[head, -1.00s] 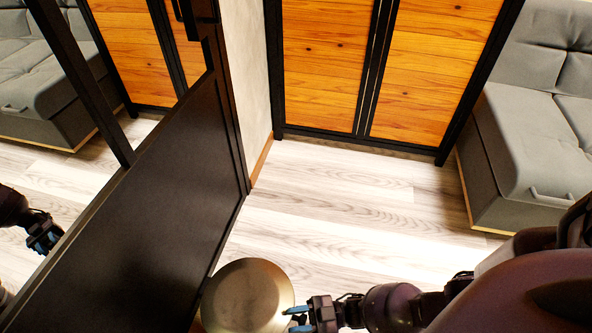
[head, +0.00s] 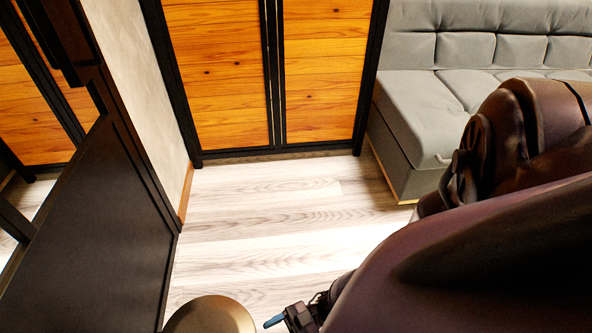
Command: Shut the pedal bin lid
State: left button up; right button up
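The pedal bin shows only as a round, brass-coloured top (head: 210,317) at the bottom edge of the head view, cut off by the frame. I cannot tell from this part whether its lid is raised or down. My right gripper (head: 272,322) is just to the right of the bin top, with a small gap between them in the picture. One blue fingertip shows, pointing left toward the bin; the other finger is out of sight. Nothing shows held in it. My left gripper is not in view.
A dark panel with a mirror (head: 80,235) stands on the left beside the bin. Wood-fronted cabinet doors (head: 225,75) are at the back, and a grey sofa (head: 420,110) is at the right. The pale wood floor (head: 270,215) between them is clear.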

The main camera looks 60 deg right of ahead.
jog(key=shift+v, duration=2.85)
